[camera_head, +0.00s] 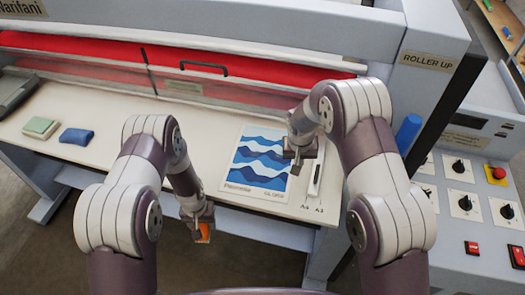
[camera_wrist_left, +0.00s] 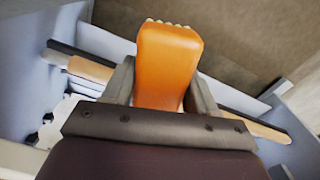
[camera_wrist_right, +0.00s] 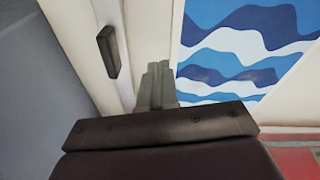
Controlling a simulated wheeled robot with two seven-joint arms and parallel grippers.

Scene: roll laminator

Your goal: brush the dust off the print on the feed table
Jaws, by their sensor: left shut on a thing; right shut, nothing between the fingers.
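The print (camera_head: 243,180), white with blue waves, lies flat on the pale feed table (camera_head: 110,115); its waves also show in the right wrist view (camera_wrist_right: 235,75). Dust cannot be made out on it. My left gripper (camera_head: 201,222) is shut on an orange brush (camera_wrist_left: 167,62) with pale bristle tips just showing at its far end. It holds the brush in front of the table's front edge, left of the print. My right gripper (camera_head: 299,160) is shut and empty above the print's right edge, and hides part of it.
A green-and-white block (camera_head: 40,127) and a blue block (camera_head: 76,136) lie at the left. The red roller (camera_head: 110,50) spans the back. A control panel (camera_head: 460,190) stands at the right.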

